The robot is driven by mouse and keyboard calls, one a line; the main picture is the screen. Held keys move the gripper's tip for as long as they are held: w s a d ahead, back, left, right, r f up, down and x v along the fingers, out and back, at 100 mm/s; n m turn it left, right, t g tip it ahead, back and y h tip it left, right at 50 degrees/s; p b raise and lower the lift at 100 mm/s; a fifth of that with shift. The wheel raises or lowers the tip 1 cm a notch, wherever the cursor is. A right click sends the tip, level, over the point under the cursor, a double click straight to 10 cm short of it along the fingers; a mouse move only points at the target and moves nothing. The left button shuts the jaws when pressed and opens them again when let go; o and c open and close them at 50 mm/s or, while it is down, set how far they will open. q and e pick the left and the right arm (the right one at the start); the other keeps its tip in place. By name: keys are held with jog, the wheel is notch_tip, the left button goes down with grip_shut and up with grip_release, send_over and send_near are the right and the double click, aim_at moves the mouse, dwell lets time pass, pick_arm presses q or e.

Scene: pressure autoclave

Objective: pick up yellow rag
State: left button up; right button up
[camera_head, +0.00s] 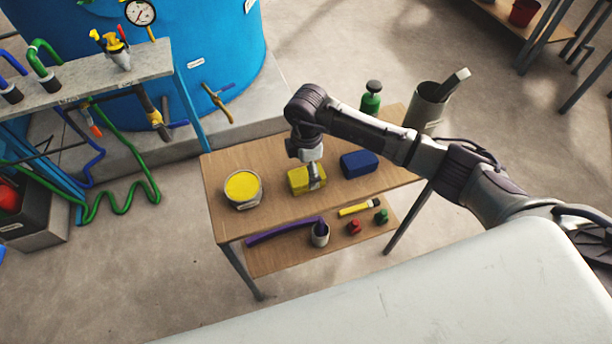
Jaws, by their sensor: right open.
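The yellow rag (298,181) is a small folded block lying on the top of a wooden table. My right arm reaches in from the right, and my right gripper (316,181) points down at the rag's right part. The gripper is open, with a finger overlapping the rag in the picture. I cannot tell whether it touches the rag. The gripper hides a piece of the rag. My left gripper is not in view.
On the wooden table (226,165) are a tub of yellow stuff (242,186) left of the rag, a blue block (360,164) to its right, a green bottle (371,97) and a grey bin (427,105) behind. The lower shelf (265,262) holds small items. A blue tank (190,60) stands behind.

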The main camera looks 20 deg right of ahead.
aim_at(306, 174)
jog(key=shift+a+f, duration=0.15)
jog(key=shift+f, duration=1.6)
jog(key=c, duration=1.2)
jog(key=shift+c, duration=0.2)
jog(key=shift+r, duration=0.1)
